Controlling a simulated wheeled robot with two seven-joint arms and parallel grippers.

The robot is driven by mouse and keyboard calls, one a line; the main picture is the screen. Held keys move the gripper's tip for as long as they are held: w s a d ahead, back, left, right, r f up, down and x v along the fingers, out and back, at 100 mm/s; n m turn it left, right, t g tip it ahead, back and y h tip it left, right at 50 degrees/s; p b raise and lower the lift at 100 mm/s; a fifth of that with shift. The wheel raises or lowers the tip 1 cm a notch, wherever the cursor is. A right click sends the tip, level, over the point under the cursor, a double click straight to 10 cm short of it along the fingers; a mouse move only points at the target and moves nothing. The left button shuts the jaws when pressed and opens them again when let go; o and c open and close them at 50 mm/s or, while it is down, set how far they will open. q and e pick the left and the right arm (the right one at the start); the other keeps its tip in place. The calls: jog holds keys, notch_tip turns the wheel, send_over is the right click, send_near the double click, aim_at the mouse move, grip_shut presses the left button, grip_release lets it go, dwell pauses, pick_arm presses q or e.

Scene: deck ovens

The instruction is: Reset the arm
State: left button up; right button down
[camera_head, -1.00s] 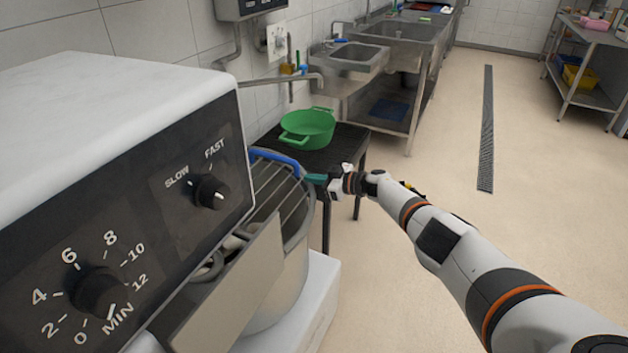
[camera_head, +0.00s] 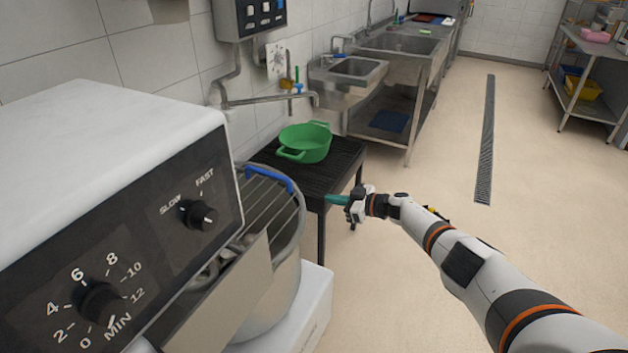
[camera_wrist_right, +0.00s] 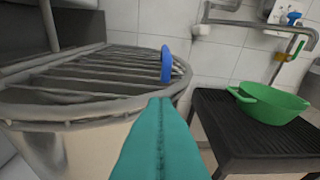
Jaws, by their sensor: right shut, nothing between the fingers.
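My right arm (camera_head: 470,262) reaches in from the lower right in the head view. My right gripper (camera_head: 337,199) has teal fingers that are shut with nothing between them. It is just right of the mixer's wire bowl guard (camera_head: 278,197) and apart from it. In the right wrist view the shut fingers (camera_wrist_right: 161,140) point toward the guard's rim and its blue handle (camera_wrist_right: 166,64). The blue handle also shows in the head view (camera_head: 268,178). My left gripper is not in view.
The white mixer (camera_head: 110,130) with its dials fills the left. A green pot (camera_head: 305,143) stands on a black table (camera_head: 340,160) behind my gripper. Sinks (camera_head: 350,75) line the wall. A steel shelf (camera_head: 590,60) is at the far right. The floor (camera_head: 420,160) right of the table is open.

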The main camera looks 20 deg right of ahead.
jog(key=s+a+f+m+g+h, duration=0.1)
jog(key=s+a+f+m+h, duration=0.1)
jog(key=s+f, duration=0.75)
jog(key=s+a+f+m+g+h, duration=0.1)
jog(key=s+a+f+h, duration=0.15)
jog(key=s+f, duration=0.75)
jog(key=s+a+f+m+g+h, duration=0.1)
jog(key=s+a+f+m+h, duration=0.3)
jog(key=f, duration=1)
jog(key=s+a+f+g, duration=0.1)
jog(key=s+f, duration=0.3)
jog(key=s, duration=0.9)
jog(key=s+a+f+g, duration=0.2)
jog(key=s+f+g, duration=0.2)
jog(key=s, duration=0.9)
jog(key=s+a+f+g, duration=0.1)
jog(key=s+f+g, duration=0.2)
jog(key=s, duration=1)
jog(key=shift+s+a+f+n+h, duration=0.2)
jog(key=shift+f+n+h, duration=0.2)
jog(key=shift+f, duration=0.45)
